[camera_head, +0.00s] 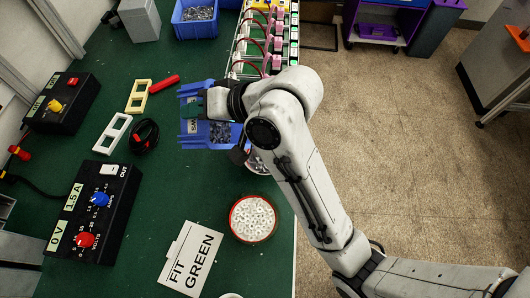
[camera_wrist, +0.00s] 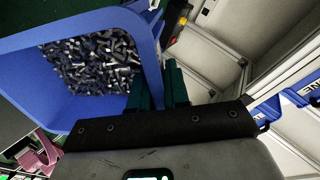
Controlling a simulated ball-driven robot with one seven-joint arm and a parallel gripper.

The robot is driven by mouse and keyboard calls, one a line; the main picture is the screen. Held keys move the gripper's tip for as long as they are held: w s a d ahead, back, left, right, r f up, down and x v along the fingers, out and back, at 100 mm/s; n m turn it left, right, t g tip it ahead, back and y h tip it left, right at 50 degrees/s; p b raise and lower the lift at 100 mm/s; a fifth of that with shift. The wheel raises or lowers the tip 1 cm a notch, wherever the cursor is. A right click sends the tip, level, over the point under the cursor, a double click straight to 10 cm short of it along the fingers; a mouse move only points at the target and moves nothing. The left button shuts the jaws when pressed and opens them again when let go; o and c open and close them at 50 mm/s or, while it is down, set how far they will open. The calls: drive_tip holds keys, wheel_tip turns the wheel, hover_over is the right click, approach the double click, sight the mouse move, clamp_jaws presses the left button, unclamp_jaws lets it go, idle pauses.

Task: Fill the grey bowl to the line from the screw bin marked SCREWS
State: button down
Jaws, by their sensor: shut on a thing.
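My gripper (camera_head: 193,110) is shut on the wall of a blue bin (camera_head: 188,140). In the wrist view, its dark teal fingers (camera_wrist: 160,88) pinch the right-hand wall of the bin (camera_wrist: 30,92). Many small grey screws (camera_wrist: 92,66) lie inside the bin. The bin's label is partly readable in the head view; the full word is unclear. A bowl with pale contents (camera_head: 256,164) is partly hidden by my arm, just below and right of the bin. Only a sliver of a pale round rim (camera_head: 230,296) shows at the bottom edge; I cannot tell which is the grey bowl.
A red-rimmed bowl of white pieces (camera_head: 253,218) stands near the bench's right edge, beside a FIT GREEN card (camera_head: 193,258). Another blue bin (camera_head: 195,22) is at the back. Two black control boxes (camera_head: 92,212) (camera_head: 62,103) stand left. Green bench (camera_head: 165,195) is free mid-left.

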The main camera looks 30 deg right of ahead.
drive_tip(key=shift+s+d+r+t+y+b, duration=0.35)
drive_tip(key=shift+d+b, duration=0.1)
drive_tip(key=shift+b, duration=0.55)
drive_tip(key=shift+s+d+r, duration=0.15)
drive_tip(key=shift+s+d, duration=0.2)
drive_tip(key=w+a+g+h+p, duration=0.1)
drive_tip(key=p, duration=0.2)
drive_tip(key=w+a+f+g+h+p, duration=0.1)
drive_tip(key=w+a+p, duration=0.1)
drive_tip(key=p, duration=0.2)
drive_tip(key=shift+w+a+f+g+h, duration=0.4)
drive_tip(key=shift+w+a+f+g, duration=0.1)
drive_tip(key=shift+f, duration=0.15)
drive_tip(key=shift+w+a+f+g+h, duration=0.35)
drive_tip(key=shift+a+f, duration=0.1)
drive_tip(key=shift+f, duration=0.15)
drive_tip(key=w+a+f+g+h+b, duration=0.6)
drive_tip(key=w+a+f, duration=0.1)
drive_tip(key=f, duration=0.4)
drive_tip(key=shift+w+a+n+h+b, duration=0.15)
drive_tip(key=shift+a+n+h+b, duration=0.15)
drive_tip(key=shift+h+b, duration=0.1)
drive_tip(key=shift+g, duration=0.3)
